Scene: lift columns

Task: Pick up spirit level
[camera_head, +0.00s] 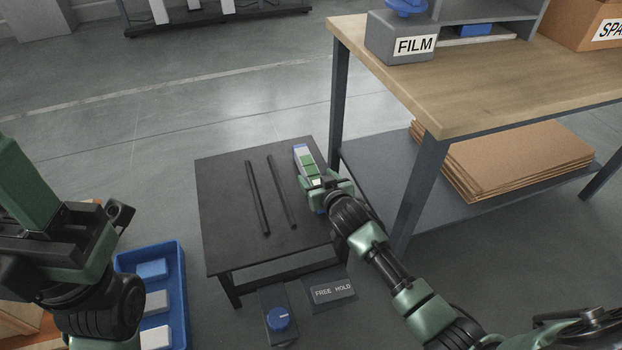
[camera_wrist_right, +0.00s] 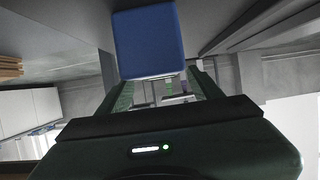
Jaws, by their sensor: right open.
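The spirit level (camera_head: 300,149) lies on the small dark table (camera_head: 222,190), near its right edge. In the right wrist view a blue block-like end (camera_wrist_right: 150,42), seemingly the level's, stands close before the open fingers (camera_wrist_right: 158,92). I cannot tell whether the fingers touch it. My left arm is at the left edge, away from the table; its fingertips cannot be made out.
Two dark parallel rails (camera_head: 257,197) lie left of the level. A blue crate (camera_head: 181,280), a blue knob (camera_head: 278,318) and a FREE HOLD plate (camera_head: 331,291) are in front.

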